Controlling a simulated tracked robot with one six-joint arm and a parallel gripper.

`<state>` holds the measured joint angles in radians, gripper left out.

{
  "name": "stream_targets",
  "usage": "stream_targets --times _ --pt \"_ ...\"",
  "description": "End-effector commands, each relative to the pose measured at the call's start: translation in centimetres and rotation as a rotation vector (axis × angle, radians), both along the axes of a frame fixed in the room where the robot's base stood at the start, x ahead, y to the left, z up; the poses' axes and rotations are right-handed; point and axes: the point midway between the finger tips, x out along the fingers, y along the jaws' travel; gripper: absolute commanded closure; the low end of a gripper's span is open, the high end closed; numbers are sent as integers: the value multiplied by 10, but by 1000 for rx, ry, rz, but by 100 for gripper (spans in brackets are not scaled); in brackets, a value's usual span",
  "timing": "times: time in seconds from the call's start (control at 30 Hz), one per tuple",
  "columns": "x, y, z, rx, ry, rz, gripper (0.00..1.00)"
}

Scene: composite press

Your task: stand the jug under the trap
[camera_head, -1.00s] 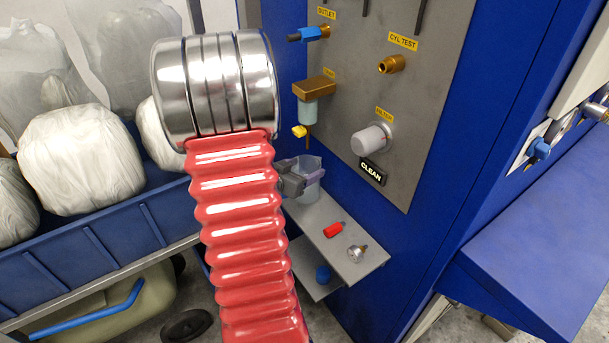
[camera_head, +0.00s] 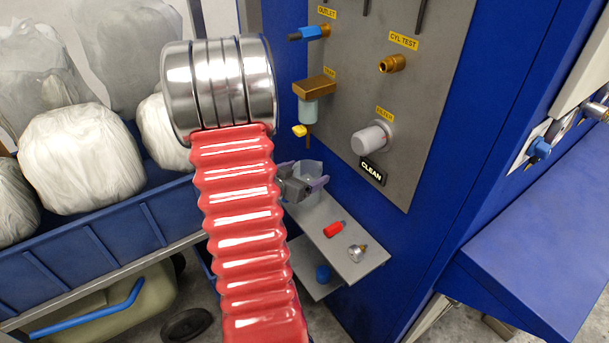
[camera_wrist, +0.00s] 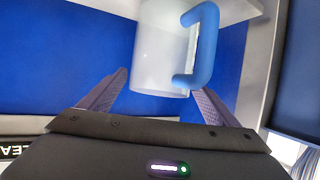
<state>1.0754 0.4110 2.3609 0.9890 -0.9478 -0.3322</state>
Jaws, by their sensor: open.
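The jug (camera_head: 309,169) is a translucent cup on the upper shelf, partly hidden behind my gripper. The trap (camera_head: 314,88) is a brass block with a clear bowl, a yellow tap and a thin drain tube, which in the head view ends just above the jug. My gripper (camera_head: 303,189) is open. In the wrist view its fingertips (camera_wrist: 160,85) are spread near the jug's rim, with no clear grip on it.
The grey shelf (camera_head: 352,268) also holds a red part (camera_head: 334,229) and a metal fitting (camera_head: 356,253). A blue item (camera_head: 322,273) is on the lower shelf. The grey panel with the filter (camera_head: 372,138) rises behind. A blue cart (camera_head: 95,249) with wrapped bundles stands left.

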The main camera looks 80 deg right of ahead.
Motion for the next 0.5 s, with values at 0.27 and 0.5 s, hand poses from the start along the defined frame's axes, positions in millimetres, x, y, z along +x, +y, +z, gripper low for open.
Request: stream_targets --times 0.27,0.5 --pt "0 0 3 -1 -1 0 17" --pt "9 22 13 -1 0 4 17"
